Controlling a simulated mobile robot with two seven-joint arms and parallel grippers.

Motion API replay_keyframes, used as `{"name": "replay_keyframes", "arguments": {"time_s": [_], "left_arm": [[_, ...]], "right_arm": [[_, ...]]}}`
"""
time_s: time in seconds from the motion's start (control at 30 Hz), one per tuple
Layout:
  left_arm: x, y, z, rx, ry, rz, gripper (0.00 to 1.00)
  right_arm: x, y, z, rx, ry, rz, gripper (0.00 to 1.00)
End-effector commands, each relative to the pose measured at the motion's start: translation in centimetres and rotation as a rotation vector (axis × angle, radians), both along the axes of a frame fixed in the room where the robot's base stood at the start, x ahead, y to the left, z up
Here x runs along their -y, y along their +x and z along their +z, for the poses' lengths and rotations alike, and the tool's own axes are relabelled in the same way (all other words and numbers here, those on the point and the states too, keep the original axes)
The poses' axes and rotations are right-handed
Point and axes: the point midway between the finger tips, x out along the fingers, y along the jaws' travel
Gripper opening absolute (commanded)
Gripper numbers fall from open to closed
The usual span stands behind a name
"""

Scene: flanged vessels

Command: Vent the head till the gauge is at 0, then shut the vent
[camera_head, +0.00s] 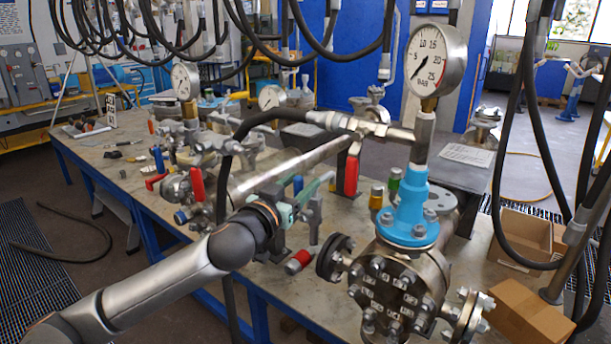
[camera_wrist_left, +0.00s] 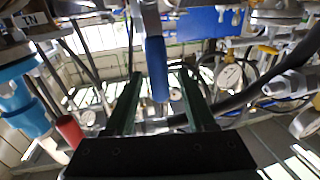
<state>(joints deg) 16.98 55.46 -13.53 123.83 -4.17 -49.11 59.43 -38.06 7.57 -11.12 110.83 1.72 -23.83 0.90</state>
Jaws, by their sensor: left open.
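A large round pressure gauge (camera_head: 434,62) marked in bar stands above a vessel head (camera_head: 390,285) with a blue neck (camera_head: 410,208). Its needle points to the lower left, below the 5 mark; the exact value is too fine to read. A red valve lever (camera_head: 351,174) hangs from the pipework left of the gauge. My left gripper (camera_head: 318,195) is left of the vessel, its jaws apart. In the left wrist view, a blue handle (camera_wrist_left: 157,70) shows between the open fingers; I cannot tell whether they touch it. Which valve is the vent is not clear. My right gripper is not in view.
Further gauges (camera_head: 185,80) and another red lever (camera_head: 197,184) stand at the left on the bench (camera_head: 125,180). Black hoses (camera_head: 535,130) hang close at the right. Cardboard boxes (camera_head: 530,315) lie at the lower right. A red-capped part (camera_head: 298,262) lies below the gripper.

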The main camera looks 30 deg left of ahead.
Motion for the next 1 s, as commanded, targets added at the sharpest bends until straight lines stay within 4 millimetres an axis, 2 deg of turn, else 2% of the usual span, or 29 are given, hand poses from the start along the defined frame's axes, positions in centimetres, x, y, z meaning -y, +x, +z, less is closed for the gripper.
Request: {"name": "replay_keyframes", "arguments": {"time_s": [0.2, 0.6, 1.0], "left_arm": [[-0.3, 2.2, 0.1, 0.000, 0.000, 0.001, 0.56], [-0.3, 2.8, 0.0, 0.000, 0.001, -0.001, 0.56], [-0.3, 2.7, 0.0, 0.000, 0.001, 0.000, 0.10]], "right_arm": [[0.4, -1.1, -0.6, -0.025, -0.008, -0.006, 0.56], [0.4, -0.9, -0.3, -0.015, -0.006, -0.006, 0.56], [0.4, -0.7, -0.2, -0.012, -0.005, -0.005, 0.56]]}}
